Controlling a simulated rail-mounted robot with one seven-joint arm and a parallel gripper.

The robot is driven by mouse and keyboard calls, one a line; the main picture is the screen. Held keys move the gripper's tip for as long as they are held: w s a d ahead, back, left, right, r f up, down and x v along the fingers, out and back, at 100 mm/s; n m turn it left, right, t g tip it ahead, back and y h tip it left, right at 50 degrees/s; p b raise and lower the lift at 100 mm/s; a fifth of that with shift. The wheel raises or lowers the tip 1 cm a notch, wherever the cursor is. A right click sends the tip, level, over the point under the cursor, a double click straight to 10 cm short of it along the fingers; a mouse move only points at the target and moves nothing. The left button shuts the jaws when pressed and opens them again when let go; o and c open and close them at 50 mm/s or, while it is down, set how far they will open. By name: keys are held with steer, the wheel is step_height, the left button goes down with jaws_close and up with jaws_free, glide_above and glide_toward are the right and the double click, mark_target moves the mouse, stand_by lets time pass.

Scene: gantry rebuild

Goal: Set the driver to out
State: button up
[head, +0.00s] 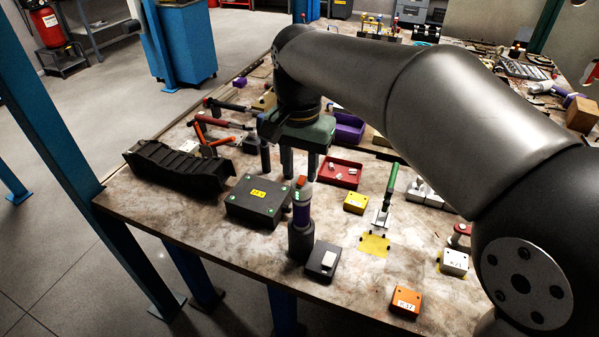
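A small upright tool that looks like the driver (302,216) stands near the front edge of the bench. It has a black lower body, a purple collar, small green marks and an orange top. Its direction setting is too small to read. My gripper (299,172) points down above the bench, behind the driver in the picture. Its two dark fingers are apart, with nothing visible between them. I see no contact between the fingers and the driver.
A black box (257,201) with a yellow label stands left of the driver, and a black block with a white switch (328,259) stands right. A red tray (341,173), a yellow box (356,203) and a green-handled tool (389,188) are nearby. The front-left bench surface is clear.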

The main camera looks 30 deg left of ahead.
mark_target(301, 180)
steer(key=shift+f, duration=1.1)
jaws_close()
steer(key=shift+r+p, duration=0.25)
steer(key=shift+p, duration=0.35)
steer(key=g+p, duration=0.1)
steer(key=p, duration=0.2)
steer(key=shift+w+r+g+p, duration=0.3)
steer(key=shift+g+p, duration=0.05)
steer(key=shift+g, duration=0.05)
steer(key=g+p, duration=0.1)
steer(key=p, duration=0.1)
steer(key=g+p, duration=0.1)
steer(key=p, duration=0.1)
steer(key=shift+w+a+f+h, duration=0.1)
steer(key=shift+w+h, duration=0.2)
steer(key=shift+h, duration=0.1)
steer(key=shift+w+f+g+p, duration=0.1)
steer(key=shift+f+g+p, duration=0.25)
steer(key=shift+g, duration=0.45)
